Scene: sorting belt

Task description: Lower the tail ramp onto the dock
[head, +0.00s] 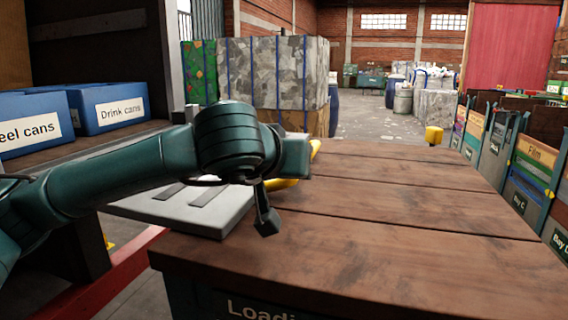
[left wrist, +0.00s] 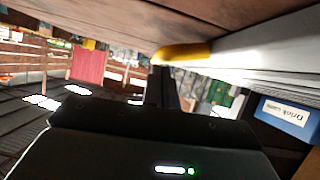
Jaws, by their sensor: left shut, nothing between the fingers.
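The tail ramp (head: 215,208) is a light grey plate with darker strips, reaching from the truck bed to the left edge of the wooden dock (head: 400,205). It looks flat or nearly flat, its end over the dock boards; whether it fully touches them I cannot tell. A yellow bar (head: 288,183) shows at its far right side, partly hidden by my arm. My left gripper (head: 266,222) points down beside the ramp's right end, shut and empty. The left wrist view shows its dark fingers (left wrist: 165,90) close to the yellow bar (left wrist: 183,50) and ramp (left wrist: 265,42), apparently apart. My right gripper is not in view.
Blue bins, one labelled "Drink cans" (head: 108,105), stand on the truck bed at left. A red rail (head: 115,275) runs below it. Strapped bales (head: 270,75) stand behind the dock. Labelled bays (head: 530,170) line the right.

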